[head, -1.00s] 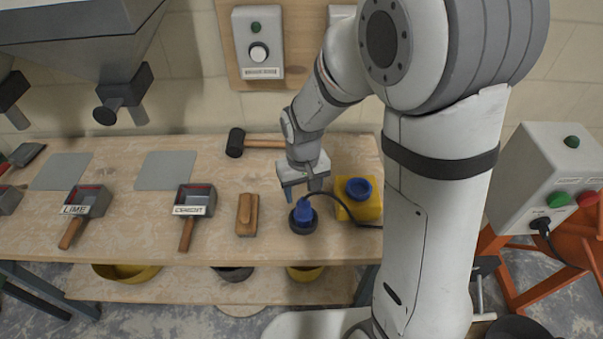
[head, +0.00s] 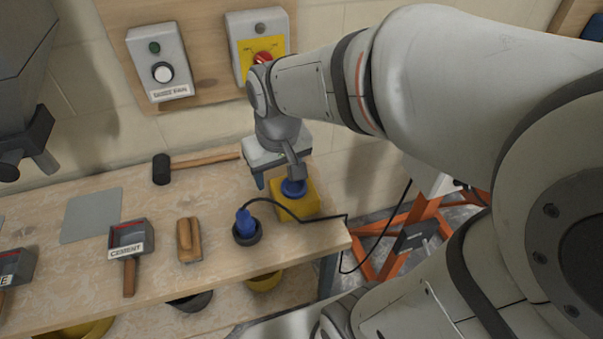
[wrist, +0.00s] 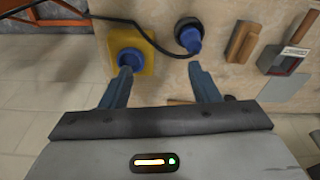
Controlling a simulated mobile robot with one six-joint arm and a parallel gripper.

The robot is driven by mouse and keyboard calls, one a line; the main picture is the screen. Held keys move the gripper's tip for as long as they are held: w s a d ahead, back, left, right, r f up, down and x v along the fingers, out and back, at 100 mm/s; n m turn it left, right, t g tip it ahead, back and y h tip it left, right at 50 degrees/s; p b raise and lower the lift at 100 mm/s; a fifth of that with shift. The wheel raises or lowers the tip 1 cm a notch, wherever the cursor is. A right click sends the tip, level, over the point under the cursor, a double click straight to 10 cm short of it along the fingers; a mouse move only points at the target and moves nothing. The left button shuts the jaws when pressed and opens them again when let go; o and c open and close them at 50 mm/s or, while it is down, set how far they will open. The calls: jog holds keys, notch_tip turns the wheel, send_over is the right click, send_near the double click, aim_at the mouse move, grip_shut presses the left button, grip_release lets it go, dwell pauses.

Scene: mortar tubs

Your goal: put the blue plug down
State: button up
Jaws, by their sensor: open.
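The blue plug (head: 244,222) stands in a dark round holder (head: 246,238) on the workbench, with a black cable running right from it. It also shows in the wrist view (wrist: 190,40), in its dark ring. My gripper (head: 276,180) is open and empty, up and to the right of the plug in the head view. In the wrist view my two fingers (wrist: 163,72) are apart with bare bench between them, and the plug lies beyond them. A yellow block with a blue round top (head: 297,199) is beneath and beside my gripper; its far part is partly hidden by it.
A wooden float (head: 189,240), a cement scoop (head: 129,242) and a black-headed mallet (head: 190,165) lie on the workbench (head: 210,285). The cable (head: 325,219) hangs over the bench's right edge. Switch boxes are on the wall behind.

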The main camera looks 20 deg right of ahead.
jog(key=s+d+r+m+t, duration=0.1)
jog(key=s+d, duration=0.3)
jog(key=s, duration=0.2)
jog(key=shift+r, duration=0.4)
jog(key=shift+c, duration=0.3)
